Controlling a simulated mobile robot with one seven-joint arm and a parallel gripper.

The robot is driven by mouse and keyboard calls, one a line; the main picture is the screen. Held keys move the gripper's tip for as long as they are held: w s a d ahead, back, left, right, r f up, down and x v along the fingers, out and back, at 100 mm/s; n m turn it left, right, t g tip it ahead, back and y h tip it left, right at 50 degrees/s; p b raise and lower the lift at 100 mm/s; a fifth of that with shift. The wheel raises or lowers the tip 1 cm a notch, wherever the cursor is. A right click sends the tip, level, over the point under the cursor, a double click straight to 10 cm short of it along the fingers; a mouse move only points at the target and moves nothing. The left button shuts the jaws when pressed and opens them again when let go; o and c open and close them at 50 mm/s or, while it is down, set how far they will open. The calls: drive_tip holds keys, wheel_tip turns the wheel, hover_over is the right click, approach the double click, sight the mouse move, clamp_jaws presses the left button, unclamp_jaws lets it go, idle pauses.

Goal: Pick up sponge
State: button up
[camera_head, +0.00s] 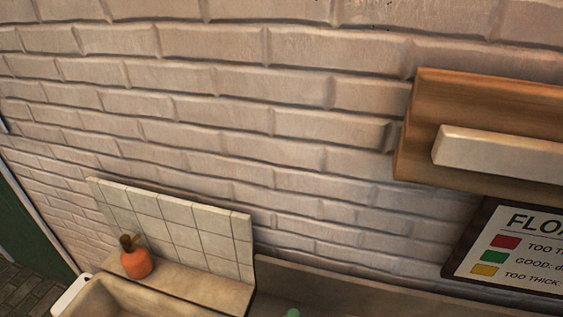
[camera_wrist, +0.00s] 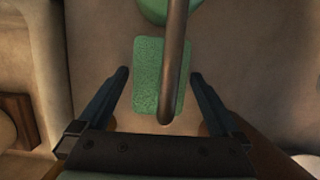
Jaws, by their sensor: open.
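A green, rough-textured block that looks like the sponge (camera_wrist: 148,75) lies on a beige surface in the wrist view. My gripper (camera_wrist: 160,72) is open, with one dark finger on each side of the sponge and a gap on both sides. A brown rod-like thing crosses in front of the sponge's right part and hides some of it. The height of the fingers above the sponge cannot be told. In the head view neither my gripper nor a clear view of the sponge shows.
A green rounded thing (camera_wrist: 154,10) sits just beyond the sponge. In the head view, a sink-like basin (camera_head: 140,300) with a tiled backsplash (camera_head: 185,232) and an orange bottle (camera_head: 136,264) stands against the brick wall. A wooden shelf (camera_head: 420,130) and a sign (camera_head: 515,250) are at right.

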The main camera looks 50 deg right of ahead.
drive_tip(key=c, duration=1.3)
drive_tip(key=shift+r, duration=0.2)
drive_tip(key=shift+s+a+r, duration=0.15)
drive_tip(key=shift+a+r, duration=0.2)
drive_tip(key=shift+a, duration=0.05)
drive_tip(key=v, duration=0.4)
drive_tip(key=d+b+v, duration=0.1)
drive_tip(key=v, duration=0.1)
drive_tip(key=shift+r, duration=0.25)
drive_tip(key=shift+c, duration=0.6)
drive_tip(key=s+a+b, duration=0.1)
drive_tip(key=s+a, duration=0.1)
drive_tip(key=a, duration=0.3)
drive_tip(key=s+a, duration=0.2)
drive_tip(key=a, duration=0.4)
drive_tip(key=s+a+b, duration=0.1)
drive_tip(key=s+a, duration=0.1)
drive_tip(key=a, duration=0.4)
drive_tip(key=shift+s+b, duration=0.35)
drive_tip(key=shift+s, duration=0.05)
